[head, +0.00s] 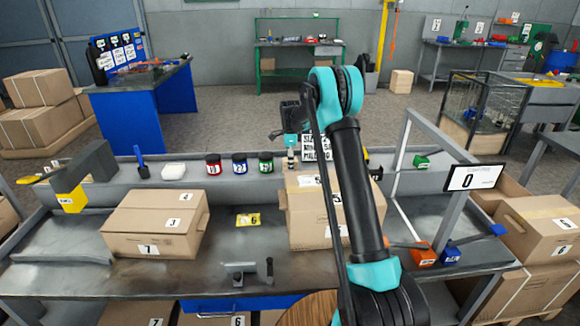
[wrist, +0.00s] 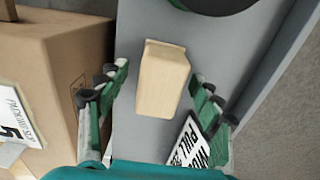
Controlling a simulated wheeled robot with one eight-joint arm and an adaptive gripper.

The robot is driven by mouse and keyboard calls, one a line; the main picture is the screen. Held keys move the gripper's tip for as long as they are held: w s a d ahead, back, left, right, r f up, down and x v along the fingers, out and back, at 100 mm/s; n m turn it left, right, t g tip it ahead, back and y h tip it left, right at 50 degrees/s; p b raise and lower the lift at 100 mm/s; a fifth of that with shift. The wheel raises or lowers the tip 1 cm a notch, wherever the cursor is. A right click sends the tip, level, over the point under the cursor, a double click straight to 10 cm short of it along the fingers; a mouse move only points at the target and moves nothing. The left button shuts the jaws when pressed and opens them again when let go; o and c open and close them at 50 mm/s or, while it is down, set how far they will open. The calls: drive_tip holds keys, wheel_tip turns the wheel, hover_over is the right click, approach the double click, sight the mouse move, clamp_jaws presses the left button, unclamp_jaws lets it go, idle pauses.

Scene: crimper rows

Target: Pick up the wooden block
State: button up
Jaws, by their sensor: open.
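The wooden block (wrist: 162,80) is pale and plain in the wrist view, lying on a grey shelf surface (wrist: 140,140). My gripper (wrist: 160,72) is open, with one green finger on each side of the block. A gap shows between the block and each finger, and I see no contact. In the head view, my gripper (head: 291,140) hangs over the raised back shelf behind the large box. I cannot make out the block in the head view.
A cardboard box (wrist: 50,70) stands close beside the left finger; it shows in the head view too (head: 305,226). A black-and-white sign (wrist: 190,142) lies by the right finger. Several jars (head: 239,163) stand left along the shelf. A dark round object (wrist: 212,4) is beyond the block.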

drive_tip(key=shift+f, duration=0.35)
drive_tip(key=shift+c, duration=0.3)
drive_tip(key=c, duration=1.4)
drive_tip(key=shift+o, duration=0.2)
wheel_tip(320, 180, up, 20)
